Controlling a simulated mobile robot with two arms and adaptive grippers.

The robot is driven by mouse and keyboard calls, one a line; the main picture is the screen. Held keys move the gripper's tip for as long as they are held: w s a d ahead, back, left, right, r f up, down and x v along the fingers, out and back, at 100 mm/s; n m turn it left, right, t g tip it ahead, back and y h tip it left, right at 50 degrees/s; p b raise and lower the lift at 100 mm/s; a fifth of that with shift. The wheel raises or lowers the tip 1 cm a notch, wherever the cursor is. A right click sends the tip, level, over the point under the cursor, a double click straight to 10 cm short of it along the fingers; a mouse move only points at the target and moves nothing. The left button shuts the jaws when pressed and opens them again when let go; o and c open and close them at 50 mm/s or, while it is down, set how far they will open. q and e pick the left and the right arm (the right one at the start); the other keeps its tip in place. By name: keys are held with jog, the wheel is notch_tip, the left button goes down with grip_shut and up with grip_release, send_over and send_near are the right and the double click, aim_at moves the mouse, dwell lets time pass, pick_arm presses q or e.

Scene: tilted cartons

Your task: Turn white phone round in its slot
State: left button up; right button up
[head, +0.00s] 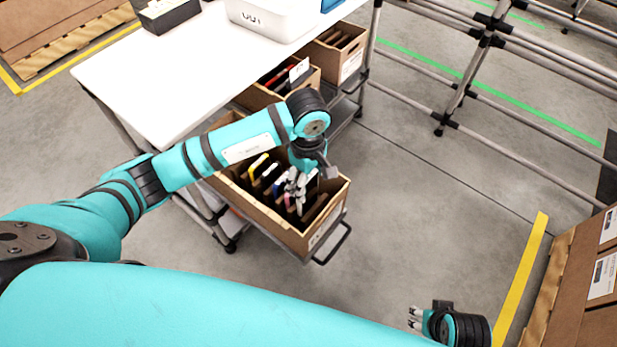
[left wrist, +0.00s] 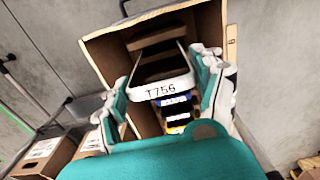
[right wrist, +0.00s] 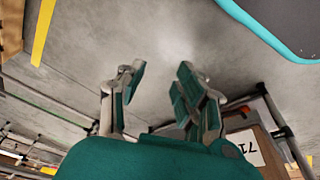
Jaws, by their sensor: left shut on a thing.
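The tilted carton (head: 325,224) holds several phones standing in a row, among them a yellow one (head: 257,166). My left gripper (head: 298,186) reaches down into this carton from above. In the left wrist view its two fingers (left wrist: 163,88) are shut on the ends of the white phone (left wrist: 165,91), whose edge is marked T756. Dark slots show beyond it, and blue and yellow phone edges (left wrist: 177,113) show nearer. How deep the phone sits in its slot is hidden. My right gripper (head: 415,318) is open and empty over bare floor, its fingers apart in the right wrist view (right wrist: 155,90).
Two more cartons stand behind, one with a red item (head: 280,76) and one further back (head: 340,55). A white table (head: 150,75) is at the left with a white bin (head: 270,18). A pipe rack (head: 470,85) stands at the right. The floor between is clear.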

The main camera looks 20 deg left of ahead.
aim_at(308, 197)
pick_arm(q)
jog(key=shift+f+b, duration=0.75)
jog(key=shift+f, duration=0.2)
notch_tip(308, 197, down, 3)
jog(key=b, duration=0.3)
jog(key=shift+f, duration=0.15)
pick_arm(e)
jog(key=d+v, duration=0.1)
jog(key=v, duration=0.7)
pick_arm(q)
jog(key=shift+f+b, duration=0.65)
jog(key=shift+f, duration=0.15)
jog(key=shift+f+b, duration=0.3)
jog(key=shift+f, duration=0.1)
pick_arm(e)
jog(key=w+a+r+t+y, duration=0.1)
jog(key=w+a+r+t, duration=0.1)
jog(key=w+t, duration=0.3)
jog(key=w+r, duration=0.1)
jog(key=w, duration=0.2)
jog(key=shift+t, duration=0.4)
